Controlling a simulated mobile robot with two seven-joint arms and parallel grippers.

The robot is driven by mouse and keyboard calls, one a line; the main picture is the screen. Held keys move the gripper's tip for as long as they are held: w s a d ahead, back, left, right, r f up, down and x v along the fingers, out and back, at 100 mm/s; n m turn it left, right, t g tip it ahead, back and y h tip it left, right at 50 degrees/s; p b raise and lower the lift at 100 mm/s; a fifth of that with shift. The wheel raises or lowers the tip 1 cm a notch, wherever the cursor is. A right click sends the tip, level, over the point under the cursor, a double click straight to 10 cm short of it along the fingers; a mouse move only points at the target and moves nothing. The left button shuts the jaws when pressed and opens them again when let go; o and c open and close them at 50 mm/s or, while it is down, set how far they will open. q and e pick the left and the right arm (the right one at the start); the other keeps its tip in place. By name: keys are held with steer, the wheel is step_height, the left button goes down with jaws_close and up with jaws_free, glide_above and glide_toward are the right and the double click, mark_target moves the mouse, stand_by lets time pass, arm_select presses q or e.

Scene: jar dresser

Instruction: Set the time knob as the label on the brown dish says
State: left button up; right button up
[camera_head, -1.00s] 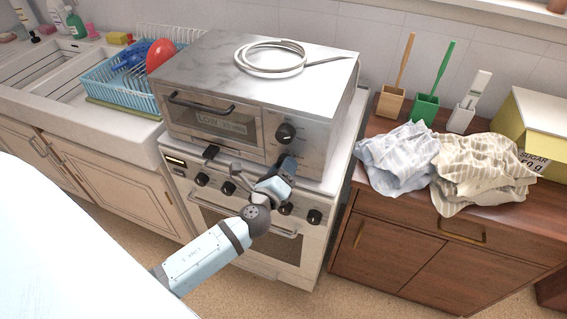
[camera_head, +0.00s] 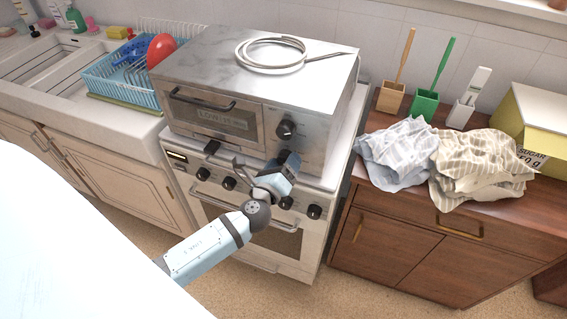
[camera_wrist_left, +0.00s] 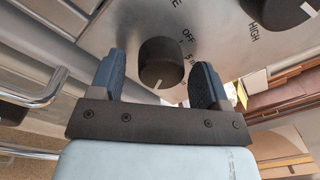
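The silver toaster oven (camera_head: 310,95) stands on the white stove. A pale label reading "LOW" and what looks like "15 min" (camera_head: 222,120) shows through its door window; the dish's brown colour is not clear. My left gripper (camera_head: 290,158) is in front of the oven's control panel, below the upper black knob (camera_head: 286,129). In the left wrist view a black knob (camera_wrist_left: 161,60), beside "OFF" and "5" markings, sits between the two open fingers, with gaps at its sides. A white mark shows on the knob's lower edge. My right gripper is not in view.
Another black knob (camera_wrist_left: 282,10) is at the top right of the wrist view, near "HIGH". The oven door handle (camera_head: 200,100) and the stove's knobs (camera_head: 314,212) are close by. A coiled cable (camera_head: 270,52) lies on the oven. Cloths (camera_head: 400,152) lie on the brown dresser.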

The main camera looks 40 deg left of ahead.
arm_select(q)
steer(key=s+d+b, duration=0.2)
steer(key=s+b, duration=0.1)
steer(key=s, duration=1)
steer(key=shift+s+d+f, duration=0.15)
steer(key=shift+s+d, duration=0.15)
steer(key=shift+d, duration=0.05)
